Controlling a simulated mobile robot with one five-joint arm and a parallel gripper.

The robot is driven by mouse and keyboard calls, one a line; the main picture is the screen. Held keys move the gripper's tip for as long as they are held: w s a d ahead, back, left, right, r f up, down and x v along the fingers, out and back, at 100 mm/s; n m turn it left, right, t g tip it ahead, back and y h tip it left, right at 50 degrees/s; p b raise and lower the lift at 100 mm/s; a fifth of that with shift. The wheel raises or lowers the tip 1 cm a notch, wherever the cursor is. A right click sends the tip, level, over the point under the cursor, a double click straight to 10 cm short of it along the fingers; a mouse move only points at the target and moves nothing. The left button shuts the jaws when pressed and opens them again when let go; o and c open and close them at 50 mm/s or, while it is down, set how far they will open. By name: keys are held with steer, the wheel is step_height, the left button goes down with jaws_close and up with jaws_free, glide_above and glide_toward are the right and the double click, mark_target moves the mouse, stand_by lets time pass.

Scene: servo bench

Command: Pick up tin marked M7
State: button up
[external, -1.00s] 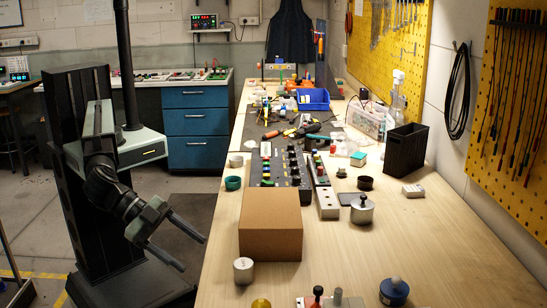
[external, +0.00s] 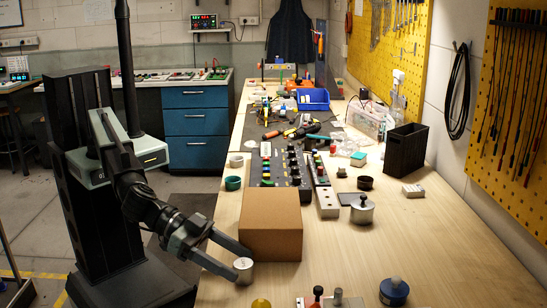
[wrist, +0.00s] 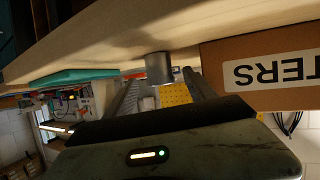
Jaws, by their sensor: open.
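A small silver tin (external: 243,271) stands upright near the left edge of the bench, in front of the cardboard box. Its marking is too small to read. My gripper (external: 239,260) is open and low at the bench edge, with its fingers pointing at the tin. In the external view one finger reaches behind the tin toward the box and the other ends beside it. In the wrist view the tin (wrist: 159,68) shows between the two fingers (wrist: 162,85), apparently near their tips. Whether a finger touches it I cannot tell.
The cardboard box (external: 270,225) stands close behind the tin; its lettering shows in the wrist view (wrist: 270,70). A lidded metal pot (external: 362,210), a blue-topped container (external: 394,291) and a yellow item (external: 261,303) stand on the bench.

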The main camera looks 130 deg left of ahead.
steer(key=x, duration=0.3)
steer(key=shift+f, duration=0.1)
steer(key=shift+s, duration=0.1)
jaws_close()
